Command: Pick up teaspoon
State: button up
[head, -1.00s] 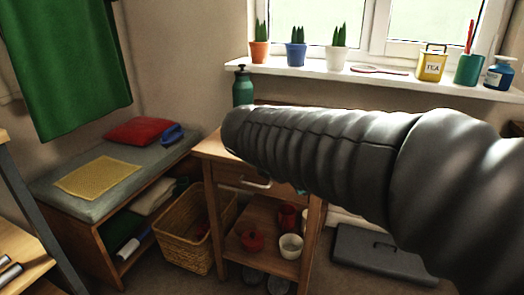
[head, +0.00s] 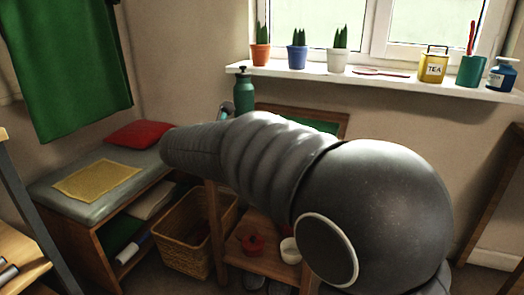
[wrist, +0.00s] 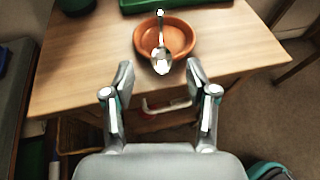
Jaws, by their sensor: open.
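In the wrist view the teaspoon (wrist: 161,52) is a shiny metal spoon. It lies across an orange-brown dish (wrist: 186,32), with its bowl end at the dish's near rim and its handle pointing away. The dish stands on a wooden table (wrist: 75,75). My gripper (wrist: 158,78) is open and empty, with its two fingers apart just short of the spoon. The fingertips appear on either side of the spoon's line. In the head view my arm hides the teaspoon, the dish and my gripper.
A green bottle (head: 244,92) stands at the table's back left, and a green tray (wrist: 170,4) lies behind the dish. A wicker basket (head: 190,240) is beside the table. A bench (head: 70,197) with a red cushion (head: 140,134) is at left. The windowsill holds pots.

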jog(key=shift+b+x, duration=0.35)
jog(key=shift+x, duration=2.75)
jog(key=shift+d, duration=0.1)
jog(key=c, duration=1)
